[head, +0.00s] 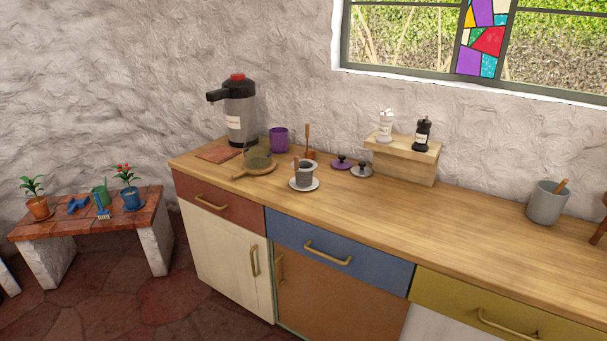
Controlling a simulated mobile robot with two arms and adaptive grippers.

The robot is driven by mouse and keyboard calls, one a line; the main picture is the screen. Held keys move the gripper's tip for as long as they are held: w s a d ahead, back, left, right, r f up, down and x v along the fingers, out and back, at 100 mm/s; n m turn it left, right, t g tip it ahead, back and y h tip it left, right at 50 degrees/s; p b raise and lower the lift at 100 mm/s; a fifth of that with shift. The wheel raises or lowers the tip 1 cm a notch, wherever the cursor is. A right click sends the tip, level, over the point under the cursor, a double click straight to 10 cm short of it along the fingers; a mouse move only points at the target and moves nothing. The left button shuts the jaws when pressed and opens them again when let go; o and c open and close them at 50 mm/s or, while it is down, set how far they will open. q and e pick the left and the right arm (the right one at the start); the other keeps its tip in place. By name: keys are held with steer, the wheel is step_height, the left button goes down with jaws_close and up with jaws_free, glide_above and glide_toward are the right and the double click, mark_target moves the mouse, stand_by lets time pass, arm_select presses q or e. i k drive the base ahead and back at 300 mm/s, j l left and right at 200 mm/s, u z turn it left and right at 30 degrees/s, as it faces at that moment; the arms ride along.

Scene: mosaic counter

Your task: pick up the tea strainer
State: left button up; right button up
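What looks like the tea strainer, a dark mesh bowl (258,160), is at the left part of the wooden counter. It sits on or in a round tan piece (262,170) with a handle pointing left; I cannot tell whether they are one thing. Just right of it, a grey cup-like vessel (305,176) stands on a white saucer (304,187), with a small wooden handle beside or in it; its details are too small to tell. Neither of my grippers is in view.
A dispenser (240,112) and a purple cup (278,139) stand behind. Two dark-knobbed lids (361,170) and a wooden riser (404,163) with two mills are to the right. A grey crock (546,203) stands far right. The middle of the counter (430,215) is clear.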

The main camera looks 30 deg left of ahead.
mark_target(304, 168)
steer(key=u, duration=1.35)
steer(key=i+j+z, duration=0.2)
steer(key=i+j, duration=0.2)
steer(key=j, duration=0.2)
steer(key=i+j+z, duration=0.1)
steer(key=j, duration=0.2)
steer(key=i+j, duration=0.25)
steer(key=i+j+z, duration=0.15)
steer(key=j, duration=0.3)
steer(key=i+j+z, duration=0.1)
steer(key=j, duration=0.25)
steer(key=i, duration=0.05)
